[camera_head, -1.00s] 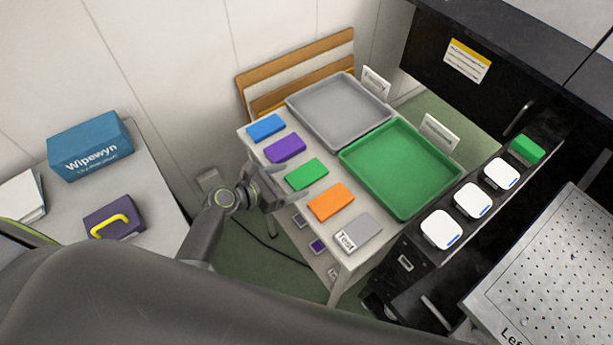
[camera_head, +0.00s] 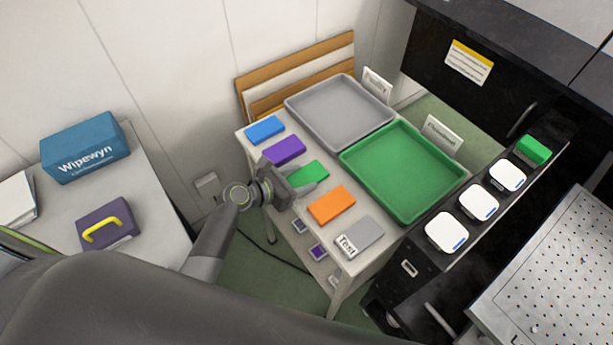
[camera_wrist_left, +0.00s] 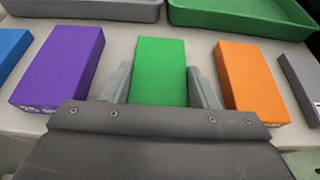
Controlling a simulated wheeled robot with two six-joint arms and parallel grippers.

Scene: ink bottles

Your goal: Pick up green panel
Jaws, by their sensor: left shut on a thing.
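The green panel (camera_head: 311,172) lies on the small table between the purple panel (camera_head: 284,150) and the orange panel (camera_head: 332,204). My left gripper (camera_head: 305,182) reaches it from the table's near left edge. In the left wrist view the green panel (camera_wrist_left: 160,68) stands between the two fingers of my left gripper (camera_wrist_left: 160,85), which is shut on it. Its near end is hidden behind the gripper body. I cannot make out any gap under the panel. My right gripper is not in view.
A blue panel (camera_head: 264,129) and a grey panel (camera_head: 361,237) lie at the row's ends. A green tray (camera_head: 443,196) and a grey tray (camera_head: 297,114) stand behind. White-topped objects (camera_head: 446,231) line the black ledge at right. A Wipewyn box (camera_head: 85,147) stands at left.

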